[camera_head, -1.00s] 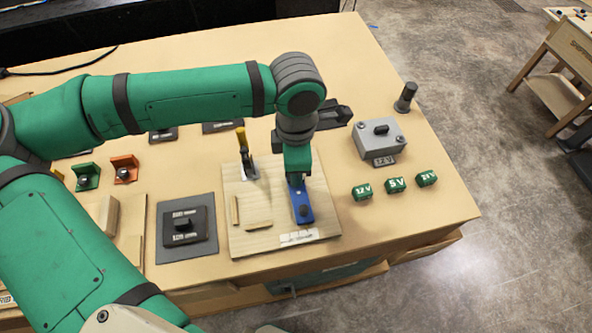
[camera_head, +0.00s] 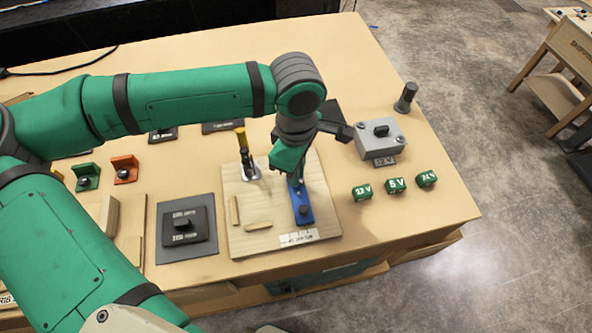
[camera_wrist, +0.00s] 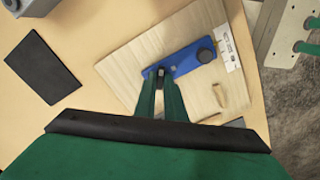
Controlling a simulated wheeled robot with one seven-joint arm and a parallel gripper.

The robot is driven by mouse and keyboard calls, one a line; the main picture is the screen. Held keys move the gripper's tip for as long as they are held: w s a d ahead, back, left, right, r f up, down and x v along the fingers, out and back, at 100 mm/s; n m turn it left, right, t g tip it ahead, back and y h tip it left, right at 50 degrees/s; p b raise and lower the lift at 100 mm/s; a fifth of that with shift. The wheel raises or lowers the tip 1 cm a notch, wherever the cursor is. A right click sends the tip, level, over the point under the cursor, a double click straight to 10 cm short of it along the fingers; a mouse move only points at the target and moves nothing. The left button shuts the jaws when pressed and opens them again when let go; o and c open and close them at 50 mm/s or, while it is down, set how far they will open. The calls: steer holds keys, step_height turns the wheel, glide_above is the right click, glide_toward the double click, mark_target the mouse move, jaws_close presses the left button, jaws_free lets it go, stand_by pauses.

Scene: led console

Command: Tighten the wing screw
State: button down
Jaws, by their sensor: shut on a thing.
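A blue bar (camera_head: 303,213) lies on a light wooden board (camera_head: 262,238). It carries a dark round knob (camera_wrist: 206,55) near one end. My gripper (camera_head: 295,182) points down at the bar's other end. In the wrist view my gripper (camera_wrist: 160,74) has its green fingers close together around a small dark piece at that end. This piece appears to be the wing screw (camera_wrist: 160,71), mostly hidden by the fingertips. I cannot make out its wings.
A yellow-handled clamp (camera_head: 241,140) stands on the board, left of my gripper. Two small wooden strips (camera_head: 258,226) lie on the board. A grey box (camera_head: 380,140) and green voltage blocks (camera_head: 395,185) stand to the right. A black switch plate (camera_head: 184,229) is to the left.

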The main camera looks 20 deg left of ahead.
steer(key=shift+w+r, duration=0.1)
steer(key=c, duration=1.8)
jaws_free()
step_height(320, 180, up, 11)
steer(key=shift+f, duration=0.15)
